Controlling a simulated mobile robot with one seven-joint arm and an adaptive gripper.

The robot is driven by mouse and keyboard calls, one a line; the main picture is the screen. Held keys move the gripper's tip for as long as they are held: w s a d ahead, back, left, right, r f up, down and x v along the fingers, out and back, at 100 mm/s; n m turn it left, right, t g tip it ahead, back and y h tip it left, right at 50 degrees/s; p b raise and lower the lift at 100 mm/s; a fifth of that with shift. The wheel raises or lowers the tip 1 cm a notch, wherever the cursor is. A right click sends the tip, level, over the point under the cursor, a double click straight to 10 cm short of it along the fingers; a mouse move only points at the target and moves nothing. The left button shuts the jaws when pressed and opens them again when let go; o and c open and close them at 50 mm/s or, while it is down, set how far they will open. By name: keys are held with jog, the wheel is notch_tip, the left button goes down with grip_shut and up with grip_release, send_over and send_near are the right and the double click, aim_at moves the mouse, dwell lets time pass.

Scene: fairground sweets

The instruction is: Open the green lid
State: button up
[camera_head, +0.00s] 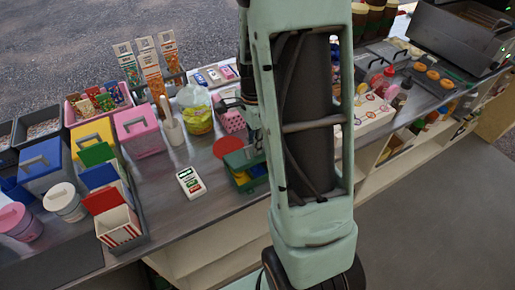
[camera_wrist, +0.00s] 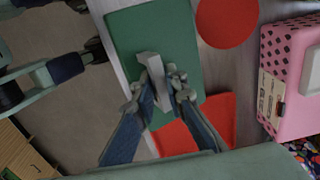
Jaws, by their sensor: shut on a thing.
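The dark green lid (camera_wrist: 130,35) is a flat rectangle with a grey bar handle (camera_wrist: 152,66), seen close up in the wrist view. My gripper (camera_wrist: 164,84) is shut on this handle, one finger on each side. In the head view the green lid (camera_head: 240,158) shows beside my arm, over a green box (camera_head: 254,184). My arm hides part of the box and most of the gripper there. I cannot tell from these views how far the lid is raised.
A red disc (camera_wrist: 227,20) lies close to the lid, with a pink spotted box (camera_wrist: 290,80) beyond it. A red flat piece (camera_wrist: 215,115) shows under my fingers. In the head view a jar (camera_head: 197,115) and a white card-like device (camera_head: 190,182) stand nearby. Lidded bins crowd the left.

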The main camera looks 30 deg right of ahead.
jog(key=shift+w+r+p, duration=0.3)
jog(key=shift+w+r, duration=0.1)
jog(key=shift+w, duration=0.3)
jog(key=shift+w+r+p, duration=0.25)
jog(key=shift+w+r, duration=0.1)
jog(key=shift+w, duration=0.35)
jog(key=shift+w+a+r+p, duration=0.1)
jog(key=shift+w+p, duration=0.2)
jog(key=shift+w, duration=1.35)
jog(key=shift+w+f, duration=0.15)
jog(key=shift+w, duration=0.55)
jog(key=shift+w+f, duration=0.15)
jog(key=shift+w, duration=0.5)
grip_shut()
jog(key=shift+w+a+f, duration=0.1)
jog(key=shift+w+f, duration=0.2)
jog(key=shift+w, duration=0.3)
jog(key=shift+w+f, duration=0.3)
jog(key=shift+w, duration=0.3)
jog(key=o, duration=0.7)
grip_release()
jog(key=shift+s, duration=0.1)
notch_tip(320, 180, up, 13)
jog(key=p, duration=0.5)
